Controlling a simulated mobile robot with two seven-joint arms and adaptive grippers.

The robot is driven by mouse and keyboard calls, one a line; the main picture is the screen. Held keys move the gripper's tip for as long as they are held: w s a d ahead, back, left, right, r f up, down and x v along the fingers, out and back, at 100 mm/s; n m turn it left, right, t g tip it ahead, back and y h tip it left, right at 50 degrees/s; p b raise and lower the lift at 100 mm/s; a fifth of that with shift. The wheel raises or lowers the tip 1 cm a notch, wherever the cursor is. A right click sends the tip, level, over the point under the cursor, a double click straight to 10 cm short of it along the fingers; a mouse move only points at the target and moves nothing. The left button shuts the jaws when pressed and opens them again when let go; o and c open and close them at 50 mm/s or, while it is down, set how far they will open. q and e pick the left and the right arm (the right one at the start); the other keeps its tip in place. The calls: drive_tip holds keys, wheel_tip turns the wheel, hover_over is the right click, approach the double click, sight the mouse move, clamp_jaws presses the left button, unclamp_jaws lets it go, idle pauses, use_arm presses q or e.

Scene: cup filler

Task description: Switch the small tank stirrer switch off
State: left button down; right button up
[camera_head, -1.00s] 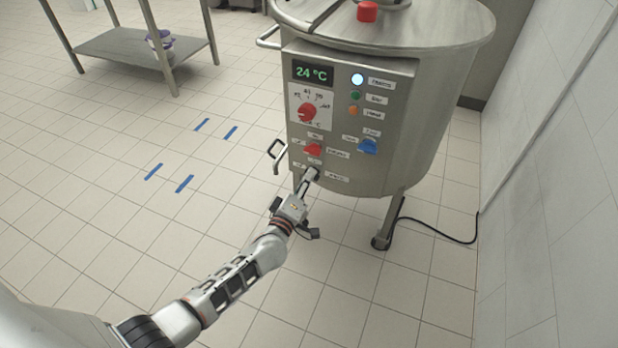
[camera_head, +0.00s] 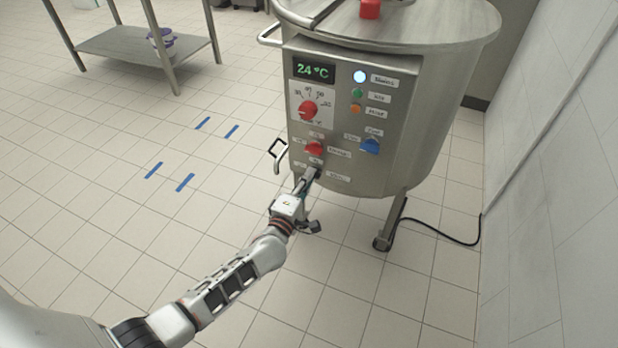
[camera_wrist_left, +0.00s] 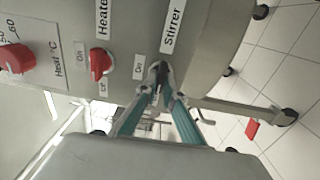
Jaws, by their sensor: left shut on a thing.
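The small steel tank (camera_head: 405,110) stands on legs, with a control panel on its front. The stirrer switch sits lowest on the panel, beside the "Stirrer" label (camera_wrist_left: 172,24) in the left wrist view. My left gripper (camera_head: 309,176) reaches up to it, and its fingertips (camera_wrist_left: 160,86) are shut on the switch. The fingers hide most of the switch, so I cannot tell its setting. An "On" label (camera_wrist_left: 138,66) shows beside it.
Above it are the red heater switch (camera_head: 314,149), a red temperature dial (camera_head: 308,111) and a blue switch (camera_head: 369,146). A side handle (camera_head: 278,155) sticks out left of the panel. A cable (camera_head: 440,232) runs to the right wall.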

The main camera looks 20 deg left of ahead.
use_arm(q)
drive_tip(key=shift+f, duration=0.1)
drive_tip(key=c, duration=2.2)
unclamp_jaws()
drive_tip(key=shift+o, duration=0.2)
drive_tip(key=s, duration=1.2)
drive_tip(key=shift+a, duration=0.2)
